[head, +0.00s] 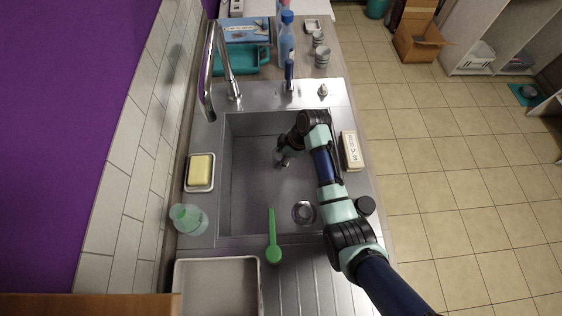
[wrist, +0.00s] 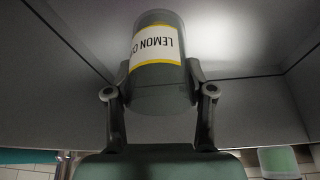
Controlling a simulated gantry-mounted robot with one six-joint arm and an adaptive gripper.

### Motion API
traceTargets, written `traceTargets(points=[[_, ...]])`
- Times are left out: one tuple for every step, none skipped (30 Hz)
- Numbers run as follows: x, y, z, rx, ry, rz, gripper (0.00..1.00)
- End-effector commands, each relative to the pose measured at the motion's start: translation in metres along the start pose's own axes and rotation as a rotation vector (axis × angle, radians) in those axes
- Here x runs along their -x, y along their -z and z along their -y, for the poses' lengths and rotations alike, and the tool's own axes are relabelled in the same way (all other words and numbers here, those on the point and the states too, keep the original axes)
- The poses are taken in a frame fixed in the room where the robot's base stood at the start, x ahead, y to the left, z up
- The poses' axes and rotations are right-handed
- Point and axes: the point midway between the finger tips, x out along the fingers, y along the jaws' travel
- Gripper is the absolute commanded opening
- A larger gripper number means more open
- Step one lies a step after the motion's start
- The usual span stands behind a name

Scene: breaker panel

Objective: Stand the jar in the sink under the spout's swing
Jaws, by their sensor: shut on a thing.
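My gripper (head: 283,157) is low inside the steel sink (head: 262,195), near the middle of the basin. In the wrist view its fingers (wrist: 160,76) are shut around the sides of a jar (wrist: 158,88) with a white and yellow label reading "LEMON C…". The label text is upside down in that picture. In the head view my arm mostly hides the jar. I cannot tell whether its base touches the sink floor. The tap's spout (head: 207,85) arches at the sink's back left corner, its tip by the left rim.
A drain (head: 303,212) lies in the sink floor. A green spoon (head: 273,240) crosses the front rim. A yellow sponge in a dish (head: 200,172) and a greenish cup (head: 188,218) stand left. A labelled box (head: 352,151) stands on the right rim. The front-left basin floor is bare.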

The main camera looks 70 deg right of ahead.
Motion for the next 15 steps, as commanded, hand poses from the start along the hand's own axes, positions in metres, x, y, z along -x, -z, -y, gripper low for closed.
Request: traceTargets(points=[[-0.002,-0.001,0.000,0.000,-0.001,-0.001,0.10],[-0.002,-0.001,0.000,0.000,-0.001,-0.001,0.10],[-0.002,-0.001,0.000,0.000,-0.001,-0.001,0.10],[-0.004,-0.002,0.000,0.000,0.000,0.000,0.10],[-0.008,-0.003,0.000,-0.001,0.001,0.000,0.10],[-0.015,-0.006,0.001,-0.002,0.002,0.000,0.10],[-0.021,-0.009,0.001,-0.002,0.002,0.001,0.10],[-0.026,-0.011,0.001,-0.002,0.003,0.001,0.10],[-0.033,-0.013,0.001,-0.001,0.002,0.000,0.10],[-0.036,-0.015,0.001,-0.001,0.002,0.000,0.10],[-0.039,-0.016,0.000,-0.001,0.001,0.000,0.10],[-0.041,-0.017,0.000,-0.001,0.000,0.000,0.10],[-0.042,-0.017,0.000,-0.001,0.000,0.000,0.10],[-0.042,-0.017,0.000,-0.001,0.000,0.000,0.10],[-0.041,-0.017,0.000,0.000,0.000,0.000,0.10]])
